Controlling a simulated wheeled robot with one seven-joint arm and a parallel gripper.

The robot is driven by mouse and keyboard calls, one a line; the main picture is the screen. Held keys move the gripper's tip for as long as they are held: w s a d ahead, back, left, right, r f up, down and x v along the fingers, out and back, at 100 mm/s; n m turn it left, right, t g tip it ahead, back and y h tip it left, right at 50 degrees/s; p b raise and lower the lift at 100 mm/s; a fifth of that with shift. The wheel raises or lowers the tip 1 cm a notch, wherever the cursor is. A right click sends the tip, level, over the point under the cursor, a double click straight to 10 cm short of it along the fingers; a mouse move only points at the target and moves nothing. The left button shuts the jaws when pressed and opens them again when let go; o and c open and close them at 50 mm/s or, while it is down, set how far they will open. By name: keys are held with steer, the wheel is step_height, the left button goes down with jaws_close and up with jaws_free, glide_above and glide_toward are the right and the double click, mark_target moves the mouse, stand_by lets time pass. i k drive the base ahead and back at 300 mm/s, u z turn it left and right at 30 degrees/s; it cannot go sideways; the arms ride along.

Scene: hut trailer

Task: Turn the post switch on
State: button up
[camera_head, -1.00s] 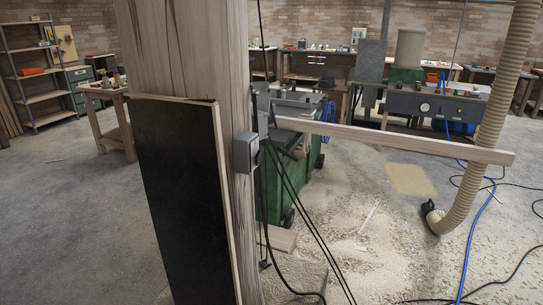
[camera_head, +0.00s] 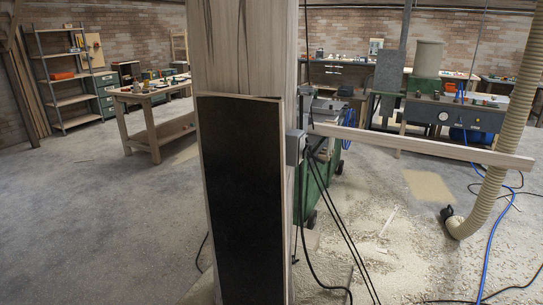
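A wooden post (camera_head: 243,50) stands upright close in front of me, with a black panel (camera_head: 241,200) on its facing side. A small grey switch box (camera_head: 294,147) is mounted on the right side of the post. I see it edge-on, and its switch face and setting cannot be made out. Black cables hang down beside it. My gripper is not in view.
A long board (camera_head: 430,148) sticks out to the right behind the post, by a green machine (camera_head: 318,195). A beige hose (camera_head: 495,140) hangs at the right, with cables on the sawdust-strewn floor. A workbench (camera_head: 150,98) stands at the left. The left floor is largely clear.

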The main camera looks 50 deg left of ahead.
mark_target(304, 152)
steer(key=u, duration=1.7)
steer(key=i, duration=1)
steer(key=k, duration=1)
steer(key=z, duration=1.6)
steer(key=i, duration=1.05)
